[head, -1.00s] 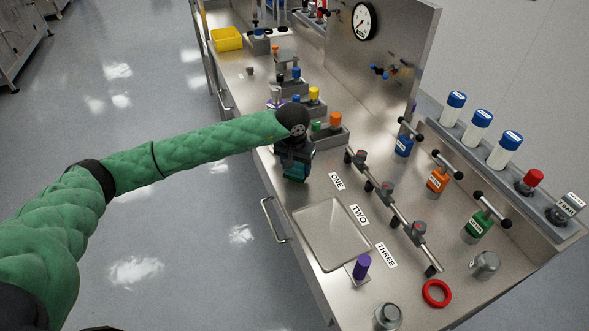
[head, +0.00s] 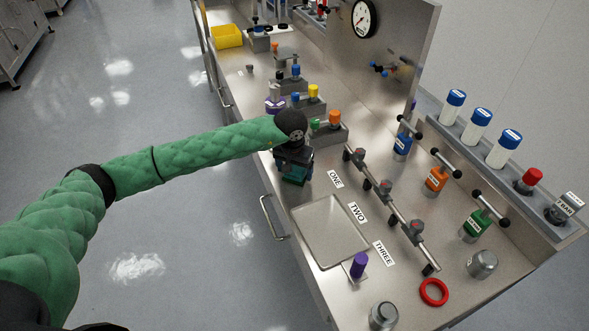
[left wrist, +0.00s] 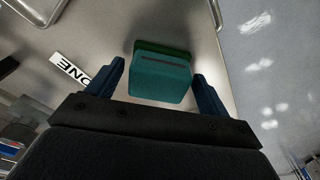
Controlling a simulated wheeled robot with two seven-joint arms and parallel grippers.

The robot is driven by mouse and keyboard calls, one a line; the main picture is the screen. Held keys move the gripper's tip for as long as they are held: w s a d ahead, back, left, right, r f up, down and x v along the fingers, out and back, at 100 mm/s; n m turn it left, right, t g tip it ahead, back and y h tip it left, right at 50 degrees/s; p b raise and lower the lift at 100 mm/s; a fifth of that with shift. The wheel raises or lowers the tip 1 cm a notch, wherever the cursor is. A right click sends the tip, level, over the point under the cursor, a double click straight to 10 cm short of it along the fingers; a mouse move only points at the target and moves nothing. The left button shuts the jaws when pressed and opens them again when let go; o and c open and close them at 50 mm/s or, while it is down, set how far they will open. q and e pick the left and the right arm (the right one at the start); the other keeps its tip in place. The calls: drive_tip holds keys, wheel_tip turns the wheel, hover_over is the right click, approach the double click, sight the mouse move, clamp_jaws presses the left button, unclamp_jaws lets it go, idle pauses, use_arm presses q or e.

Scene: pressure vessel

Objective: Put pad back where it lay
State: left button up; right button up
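The pad, a small teal block (head: 295,176) with a darker green edge, is at the bench's front edge, left of the ONE label (head: 335,179). In the left wrist view the pad (left wrist: 160,78) is between my left gripper's two dark blue fingers, with a narrow gap on each side. My left gripper (head: 293,170) is over the pad, pointing down, open; it also shows in the left wrist view (left wrist: 158,70). The black wrist hides part of the pad in the head view. I cannot tell whether the pad fully touches the bench. My right gripper is out of view.
A block with green and orange caps (head: 325,132) stands close behind my gripper. A valve rail (head: 390,200), purple-capped piece (head: 358,265) and red ring (head: 434,292) are farther right.

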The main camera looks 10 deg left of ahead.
use_arm(q)
drive_tip(key=shift+r, duration=0.5)
drive_tip(key=r, duration=0.6)
drive_tip(key=s+r, duration=0.1)
drive_tip(key=r, duration=0.2)
drive_tip(key=shift+s+a+r, duration=0.1)
drive_tip(key=shift+r, duration=0.3)
drive_tip(key=shift+s+r, duration=0.1)
drive_tip(key=shift+r, duration=0.55)
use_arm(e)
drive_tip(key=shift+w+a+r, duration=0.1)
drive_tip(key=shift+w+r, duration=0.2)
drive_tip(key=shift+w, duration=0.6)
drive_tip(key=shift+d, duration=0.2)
